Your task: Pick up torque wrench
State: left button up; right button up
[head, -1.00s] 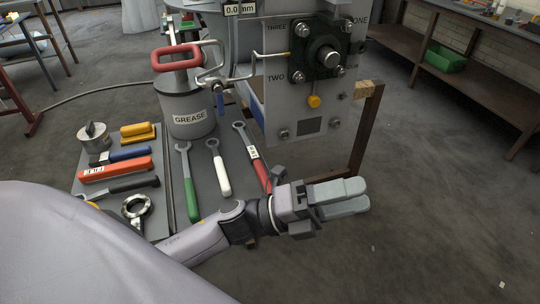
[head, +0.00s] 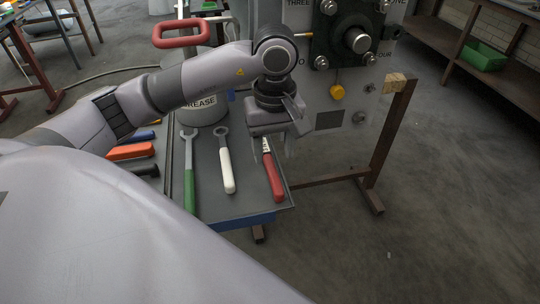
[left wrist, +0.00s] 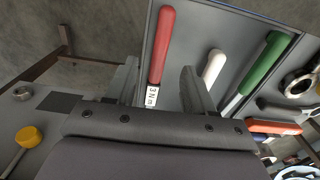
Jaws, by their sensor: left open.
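The torque wrench, with a red handle (head: 272,176) and a white label reading "3 Nm", lies on the grey tray at its right side. Its upper part is hidden under my left gripper (head: 288,128), which points down over it. In the left wrist view the red handle (left wrist: 163,42) and label show between the two open fingers (left wrist: 160,85). The fingers are apart from each other and hold nothing; I cannot tell their exact height above the wrench. My right gripper is not in view.
A white-handled wrench (head: 227,170) and a green-handled wrench (head: 189,188) lie left of the torque wrench. A grease can (head: 201,110) and a panel with a yellow knob (head: 337,91) stand behind. Open floor lies to the right.

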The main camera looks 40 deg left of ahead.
aim_at(272, 168)
pick_arm(q)
jog(key=f, duration=0.4)
jog(key=a+f, duration=0.1)
jog(key=f, duration=0.1)
jog(key=shift+w+f, duration=0.2)
jog(key=shift+w, duration=0.15)
jog(key=shift+d, duration=0.1)
grip_shut()
